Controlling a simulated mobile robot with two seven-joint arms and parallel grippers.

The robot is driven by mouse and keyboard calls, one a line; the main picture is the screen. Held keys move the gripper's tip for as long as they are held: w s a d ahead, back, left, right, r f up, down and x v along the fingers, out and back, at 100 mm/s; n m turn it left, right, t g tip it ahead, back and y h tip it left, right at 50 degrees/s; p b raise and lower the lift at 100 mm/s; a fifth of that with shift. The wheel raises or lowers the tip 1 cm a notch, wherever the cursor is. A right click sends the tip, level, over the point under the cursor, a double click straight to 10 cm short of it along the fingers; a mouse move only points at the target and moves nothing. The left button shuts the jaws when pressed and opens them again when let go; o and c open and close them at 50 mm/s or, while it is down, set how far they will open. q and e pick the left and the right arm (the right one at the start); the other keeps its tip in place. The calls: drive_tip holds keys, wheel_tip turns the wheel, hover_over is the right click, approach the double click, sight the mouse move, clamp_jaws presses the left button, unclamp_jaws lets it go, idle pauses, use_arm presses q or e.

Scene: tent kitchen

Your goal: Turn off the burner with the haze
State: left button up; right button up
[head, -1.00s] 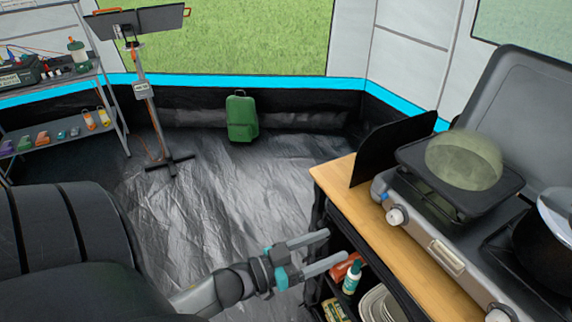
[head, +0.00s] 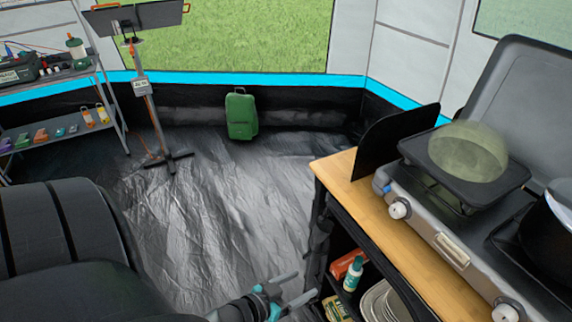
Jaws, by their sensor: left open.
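A grey two-burner camp stove (head: 425,215) with a raised lid stands on the wooden counter at the right. A yellowish see-through haze (head: 468,151) sits over its far burner, which bears a dark square plate (head: 418,152). A white knob (head: 399,208) is on the stove front by that burner. A second knob (head: 505,312) is on the front by the near burner, at the bottom edge. My left gripper (head: 305,286) is open and empty, low in front of the counter's shelves, below and left of the far knob. My right gripper does not show.
A black upright panel (head: 392,143) stands on the counter's far end. A dark pot (head: 548,240) is on the near burner. Shelves below the wooden counter (head: 345,172) hold bottles and plates. A dark chair (head: 65,235) fills the lower left. The floor between is clear.

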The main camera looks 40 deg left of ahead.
use_arm(q)
drive_tip(key=s+f+g+y+b, duration=0.1)
drive_tip(key=s+f, duration=0.3)
drive_tip(key=f, duration=0.4)
drive_tip(key=shift+s+f+g, duration=0.15)
drive_tip(key=shift+f+g, duration=0.1)
drive_tip(key=shift+g, duration=0.55)
